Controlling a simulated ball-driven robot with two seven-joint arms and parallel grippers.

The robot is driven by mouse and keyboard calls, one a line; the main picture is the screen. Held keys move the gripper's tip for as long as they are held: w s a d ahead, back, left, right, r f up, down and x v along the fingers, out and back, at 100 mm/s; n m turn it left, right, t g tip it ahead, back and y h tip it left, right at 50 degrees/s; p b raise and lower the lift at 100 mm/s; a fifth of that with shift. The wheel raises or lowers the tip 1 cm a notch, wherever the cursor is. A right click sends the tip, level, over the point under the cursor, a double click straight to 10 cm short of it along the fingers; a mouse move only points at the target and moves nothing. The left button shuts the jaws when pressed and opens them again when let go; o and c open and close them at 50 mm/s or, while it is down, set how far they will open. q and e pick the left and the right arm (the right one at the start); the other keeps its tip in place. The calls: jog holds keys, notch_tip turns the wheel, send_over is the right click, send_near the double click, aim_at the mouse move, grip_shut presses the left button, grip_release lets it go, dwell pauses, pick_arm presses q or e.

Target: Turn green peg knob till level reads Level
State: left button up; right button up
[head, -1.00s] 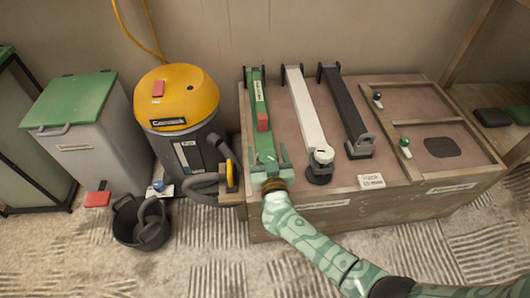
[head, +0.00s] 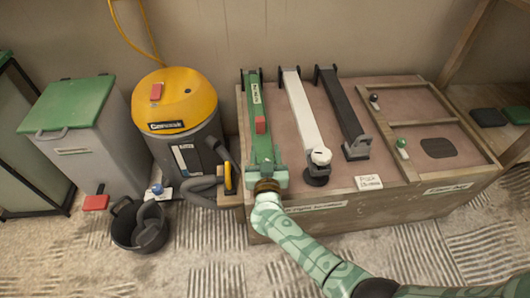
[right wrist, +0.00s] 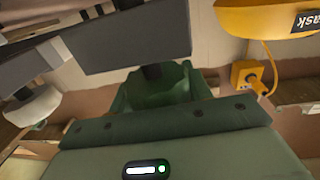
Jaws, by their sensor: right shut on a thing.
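In the right wrist view a dark green part (right wrist: 160,90) shows just beyond my gripper's palm, among dark grey blocks. I cannot read any level indication. My left gripper is not in view.
A white bar (head: 303,112) and a black bar (head: 343,112) lie to the right on the crate (head: 410,198). A yellow vacuum (head: 178,105), a black bucket (head: 138,228) and a green-lidded bin (head: 75,135) stand left. A white knob (head: 320,156) is close to my gripper.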

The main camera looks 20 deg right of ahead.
jog(key=shift+s+f+m+g+h, duration=0.1)
jog(key=shift+m+g+h, duration=0.5)
jog(key=shift+h, duration=0.4)
jog(key=shift+f+m+g+h, duration=0.1)
jog(key=shift+m+g+h, duration=0.4)
jog(key=shift+m+h, duration=0.35)
jog(key=shift+s+d+m+g+h+b, duration=0.1)
jog(key=shift+m+g+h+b, duration=0.25)
jog(key=shift+h, duration=0.2)
jog(key=shift+s+d+m+g+h+b, duration=0.1)
jog(key=shift+m+g+h+b, duration=0.1)
jog(key=shift+m+g+h, duration=0.6)
jog(key=shift+g+h, duration=0.05)
jog(key=shift+h, duration=0.15)
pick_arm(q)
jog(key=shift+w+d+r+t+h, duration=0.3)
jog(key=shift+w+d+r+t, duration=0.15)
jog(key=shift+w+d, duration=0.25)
pick_arm(e)
jog(key=o, duration=1)
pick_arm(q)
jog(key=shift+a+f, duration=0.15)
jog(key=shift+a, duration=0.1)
